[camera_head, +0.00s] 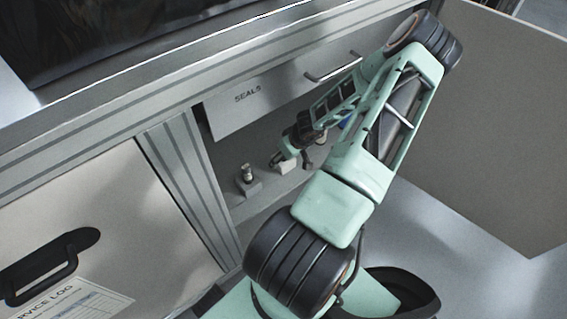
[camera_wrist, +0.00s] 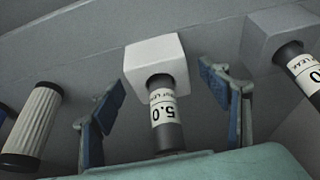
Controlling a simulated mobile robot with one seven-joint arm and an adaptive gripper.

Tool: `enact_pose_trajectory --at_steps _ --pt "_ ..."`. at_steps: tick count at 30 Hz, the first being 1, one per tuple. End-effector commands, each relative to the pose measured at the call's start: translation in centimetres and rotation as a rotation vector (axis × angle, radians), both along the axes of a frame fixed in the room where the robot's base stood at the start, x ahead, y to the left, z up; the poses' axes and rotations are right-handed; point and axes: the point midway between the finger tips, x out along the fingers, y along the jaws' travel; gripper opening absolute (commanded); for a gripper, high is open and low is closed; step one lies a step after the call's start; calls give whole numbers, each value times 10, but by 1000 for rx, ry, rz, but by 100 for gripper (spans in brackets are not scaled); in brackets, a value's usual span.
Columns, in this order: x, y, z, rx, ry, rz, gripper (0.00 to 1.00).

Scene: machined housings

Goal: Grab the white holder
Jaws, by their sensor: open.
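The white holder (camera_wrist: 154,58) is a pale block with a grey cylinder (camera_wrist: 166,120) in it, labelled 5.0, in the middle of the wrist view. My gripper (camera_wrist: 162,90) is open, with one blue-padded finger on each side of the cylinder. Gaps show between both fingers and the cylinder, and the block lies beyond the fingertips. In the head view the white holder (camera_head: 287,167) is a small pale block on the cabinet shelf, partly hidden by my gripper (camera_head: 284,155).
A grey holder (camera_wrist: 262,35) with another labelled cylinder stands close on the right in the wrist view; it also shows in the head view (camera_head: 248,188). A pleated filter (camera_wrist: 33,125) is on the left. The SEALS drawer (camera_head: 275,98) overhangs the shelf. An open door panel (camera_head: 490,130) stands right.

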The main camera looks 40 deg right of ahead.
Motion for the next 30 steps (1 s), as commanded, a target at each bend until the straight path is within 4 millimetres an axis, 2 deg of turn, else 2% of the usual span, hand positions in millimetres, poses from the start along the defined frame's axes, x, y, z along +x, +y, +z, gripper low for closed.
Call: enact_pose_trajectory --at_steps 1,4,14,26,30 --pt "3 0 -10 4 -1 -2 70" --pt "6 -1 -18 0 -1 -1 70" --pt "8 -1 -21 0 0 0 70" --pt "8 -1 -20 0 0 0 26" --pt "9 -1 -20 -1 -1 1 23"
